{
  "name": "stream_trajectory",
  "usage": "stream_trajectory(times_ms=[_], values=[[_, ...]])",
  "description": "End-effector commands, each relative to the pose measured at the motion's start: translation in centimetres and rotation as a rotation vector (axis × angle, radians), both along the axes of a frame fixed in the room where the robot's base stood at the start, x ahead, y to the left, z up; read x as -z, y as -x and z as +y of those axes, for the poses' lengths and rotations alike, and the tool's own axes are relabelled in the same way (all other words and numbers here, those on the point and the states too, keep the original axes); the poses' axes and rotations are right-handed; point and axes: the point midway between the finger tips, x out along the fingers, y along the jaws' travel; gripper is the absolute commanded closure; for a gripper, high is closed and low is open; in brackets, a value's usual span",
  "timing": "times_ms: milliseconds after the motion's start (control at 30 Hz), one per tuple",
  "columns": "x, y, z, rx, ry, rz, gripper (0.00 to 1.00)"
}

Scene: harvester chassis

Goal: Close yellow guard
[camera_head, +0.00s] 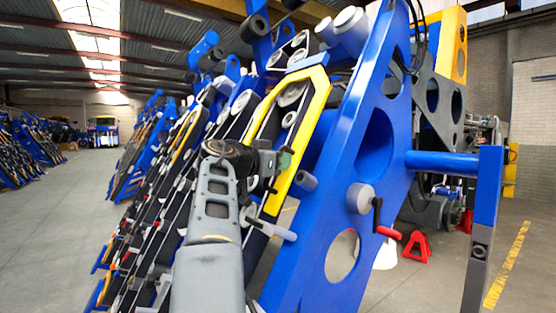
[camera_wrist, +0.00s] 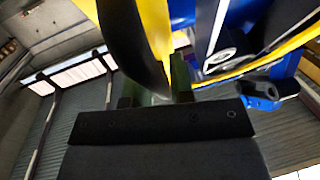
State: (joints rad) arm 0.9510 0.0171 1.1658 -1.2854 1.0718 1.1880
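The yellow guard (camera_head: 318,88) is a long frame with an open middle, slanting along the side of the blue machine in the head view. Its lower part (camera_head: 280,190) is beside my gripper (camera_head: 277,167). In the wrist view, the guard's yellow strip (camera_wrist: 154,28) runs down between the two greenish fingers of my gripper (camera_wrist: 163,90) and fills the gap there. The fingers look shut on it. A dark curved piece (camera_wrist: 122,45) hides part of the left finger and strip. I cannot tell from these views how far the guard stands from the machine.
A large blue side plate (camera_head: 330,165) with round holes stands right of the guard. A red stand (camera_head: 417,247) is on the floor. The floor (camera_head: 70,235) at left is clear.

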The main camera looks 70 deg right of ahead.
Motion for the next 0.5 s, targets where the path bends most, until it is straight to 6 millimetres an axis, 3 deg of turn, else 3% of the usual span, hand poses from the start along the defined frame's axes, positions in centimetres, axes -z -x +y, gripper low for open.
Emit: stream_trajectory(times_ms=[167, 500], values=[[-0.06, 0.02, 0.07, 0.000, 0.002, -0.001, 0.60], [-0.18, 0.04, 0.14, -0.001, 0.004, -0.003, 0.60]])
